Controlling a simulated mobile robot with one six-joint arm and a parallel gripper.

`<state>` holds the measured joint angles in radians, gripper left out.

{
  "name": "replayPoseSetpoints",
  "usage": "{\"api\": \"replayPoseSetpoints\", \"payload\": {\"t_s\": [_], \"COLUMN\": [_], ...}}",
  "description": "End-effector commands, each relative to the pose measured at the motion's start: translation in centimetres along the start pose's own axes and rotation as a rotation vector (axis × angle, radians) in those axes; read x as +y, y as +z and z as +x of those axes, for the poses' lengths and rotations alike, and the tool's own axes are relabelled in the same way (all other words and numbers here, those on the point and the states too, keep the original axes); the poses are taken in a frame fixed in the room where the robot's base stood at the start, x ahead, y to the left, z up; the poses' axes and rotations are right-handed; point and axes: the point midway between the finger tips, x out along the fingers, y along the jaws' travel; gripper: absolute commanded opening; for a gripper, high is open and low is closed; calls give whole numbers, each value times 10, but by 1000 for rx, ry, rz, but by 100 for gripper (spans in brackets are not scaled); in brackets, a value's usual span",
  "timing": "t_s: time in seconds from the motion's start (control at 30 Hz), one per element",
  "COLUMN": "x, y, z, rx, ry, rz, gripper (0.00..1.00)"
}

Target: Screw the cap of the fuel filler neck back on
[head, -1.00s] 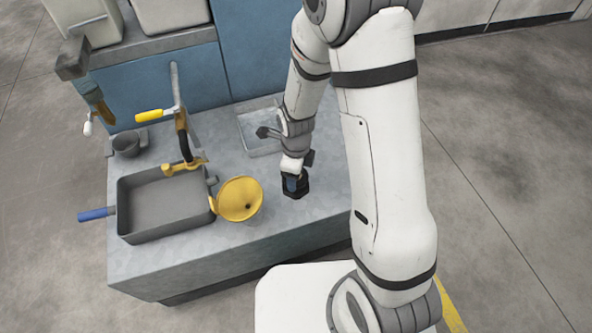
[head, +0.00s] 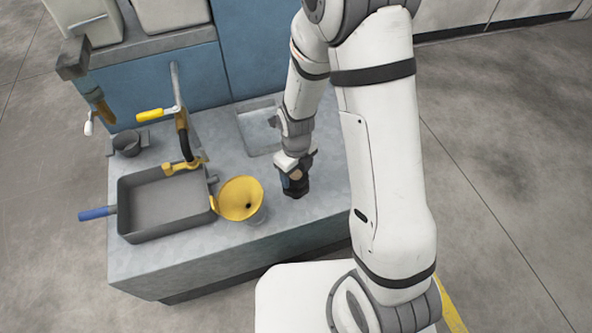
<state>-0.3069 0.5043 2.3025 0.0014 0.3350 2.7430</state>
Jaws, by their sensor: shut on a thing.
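The fuel filler neck (head: 296,192) is a dark, short fitting on the grey bench top, to the right of the yellow funnel. My gripper (head: 294,176) points down right over it and is shut on a small dark blue cap (head: 291,185), mostly hidden by the fingers. The cap appears to sit at the top of the neck. I cannot tell how far it is seated on the thread.
A yellow funnel (head: 241,199) stands close left of the neck. Further left are a grey drain pan (head: 165,205), a yellow-handled nozzle (head: 150,115) and a small grey cup (head: 127,144). A shallow recessed tray (head: 256,133) lies behind. The bench front strip (head: 200,262) is clear.

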Motion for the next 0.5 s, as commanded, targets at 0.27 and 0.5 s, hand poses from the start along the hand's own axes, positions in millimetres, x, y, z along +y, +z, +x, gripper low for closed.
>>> {"api": "replayPoseSetpoints", "payload": {"t_s": [0.27,0.5], "x": [0,0], "y": [1,1], "z": [0,0], "rx": [-3,-3], "ry": [-1,-1], "rz": [48,179], "gripper": [38,38]}}
